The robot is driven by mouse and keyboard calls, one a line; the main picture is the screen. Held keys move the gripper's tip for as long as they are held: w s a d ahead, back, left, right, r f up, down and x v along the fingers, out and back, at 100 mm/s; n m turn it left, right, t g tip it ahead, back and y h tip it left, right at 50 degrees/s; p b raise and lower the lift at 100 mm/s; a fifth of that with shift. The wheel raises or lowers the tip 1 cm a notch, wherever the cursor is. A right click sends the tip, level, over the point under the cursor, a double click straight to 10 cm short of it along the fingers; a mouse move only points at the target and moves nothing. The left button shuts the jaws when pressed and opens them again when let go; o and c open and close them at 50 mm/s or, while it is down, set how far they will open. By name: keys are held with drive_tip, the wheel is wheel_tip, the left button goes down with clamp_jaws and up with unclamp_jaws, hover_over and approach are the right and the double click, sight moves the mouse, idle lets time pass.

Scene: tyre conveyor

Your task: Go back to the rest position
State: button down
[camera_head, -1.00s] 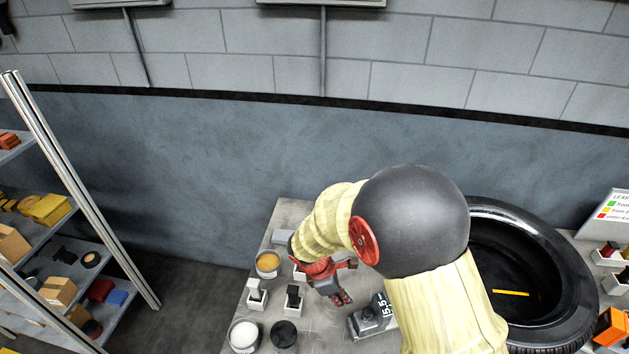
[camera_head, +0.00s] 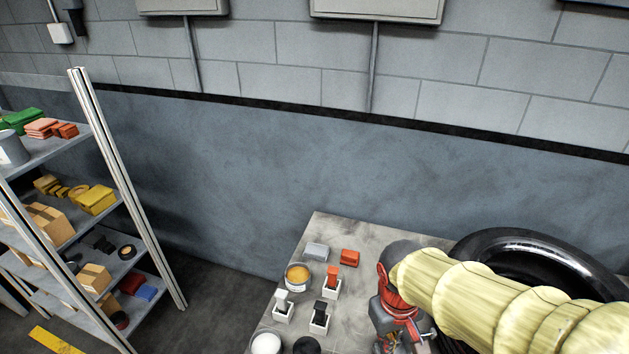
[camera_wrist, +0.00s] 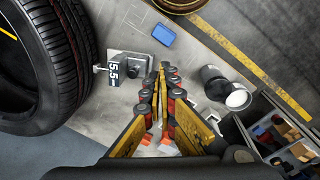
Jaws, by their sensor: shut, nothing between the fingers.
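My gripper (camera_wrist: 163,70) shows in the wrist view with its yellow and red fingers together and nothing between them. It is over the grey table (camera_head: 335,230). In the head view, my arm reaches in from the right edge and its red and grey wrist end is low, right of the small containers; the fingertips are not clear there. A black tyre (camera_head: 520,242) lies behind my arm, which hides much of it. The tyre (camera_wrist: 45,70) also fills the left of the wrist view.
The table holds a tin with orange contents (camera_head: 298,274), white holders (camera_head: 283,312), a grey block (camera_head: 316,252) and a red block (camera_head: 350,257). A grey device marked 5.5 (camera_wrist: 140,68) lies near the fingers. A loaded shelf (camera_head: 160,270) stands left, with clear floor between.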

drive_tip(key=s+d+r+m+t+b, duration=0.3)
drive_tip(key=s+r+t+b, duration=0.1)
drive_tip(key=r, duration=0.5)
drive_tip(key=shift+s+d+m+t+y, duration=0.15)
drive_tip(key=shift+s+m+t+y, duration=0.15)
drive_tip(key=shift+s+t+y, duration=0.15)
idle(0.8)
